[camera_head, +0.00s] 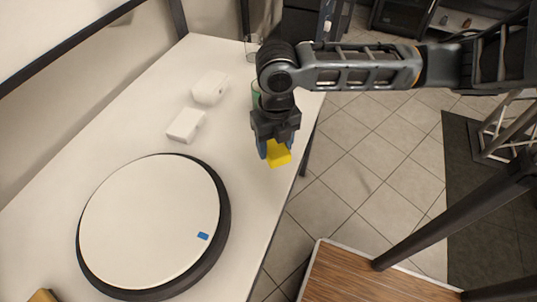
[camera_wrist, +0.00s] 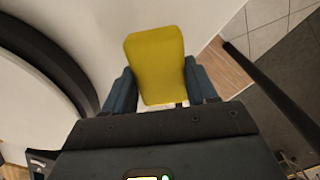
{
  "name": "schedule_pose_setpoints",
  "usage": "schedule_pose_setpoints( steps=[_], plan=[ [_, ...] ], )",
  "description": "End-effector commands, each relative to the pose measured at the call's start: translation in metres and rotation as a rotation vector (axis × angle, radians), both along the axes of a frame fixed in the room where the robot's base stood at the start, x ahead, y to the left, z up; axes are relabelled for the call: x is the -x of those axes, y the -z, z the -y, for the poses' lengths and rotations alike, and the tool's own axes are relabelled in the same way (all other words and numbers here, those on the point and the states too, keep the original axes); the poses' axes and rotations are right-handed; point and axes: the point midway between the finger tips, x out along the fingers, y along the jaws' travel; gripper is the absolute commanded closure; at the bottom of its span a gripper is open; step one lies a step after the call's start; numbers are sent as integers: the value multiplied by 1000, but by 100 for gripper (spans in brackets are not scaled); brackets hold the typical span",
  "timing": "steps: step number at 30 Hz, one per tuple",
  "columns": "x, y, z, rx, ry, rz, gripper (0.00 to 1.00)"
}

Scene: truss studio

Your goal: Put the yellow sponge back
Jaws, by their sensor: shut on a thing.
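The yellow sponge (camera_head: 279,155) is between the fingers of my gripper (camera_head: 276,150), near the right edge of the white table (camera_head: 240,205). In the wrist view the sponge (camera_wrist: 157,62) fills the gap between the two dark blue fingers of my gripper (camera_wrist: 158,90). My gripper is shut on it and points down. The sponge appears held above the table; the exact height cannot be told.
A round white turntable (camera_head: 145,215) with a dark rim and a small blue mark (camera_head: 203,236) takes up the near table. A clear glass (camera_head: 251,46) is at the back. A wooden surface (camera_head: 365,277) lies lower right.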

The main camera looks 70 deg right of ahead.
Motion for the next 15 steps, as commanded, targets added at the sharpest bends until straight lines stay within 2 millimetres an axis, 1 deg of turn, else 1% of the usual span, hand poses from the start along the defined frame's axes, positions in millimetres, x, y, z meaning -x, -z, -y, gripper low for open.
schedule_pose_setpoints(
  steps=[1, 3, 8, 11, 15],
  plan=[
    [-5, 3, -5, -2, 0, -1, 76],
    [-9, 7, -9, -1, 1, -1, 76],
    [-12, 13, -11, 0, 3, -1, 76],
    [-12, 23, -12, -1, 6, 0, 76],
    [-11, 43, -11, -1, 6, -1, 76]
  ],
)
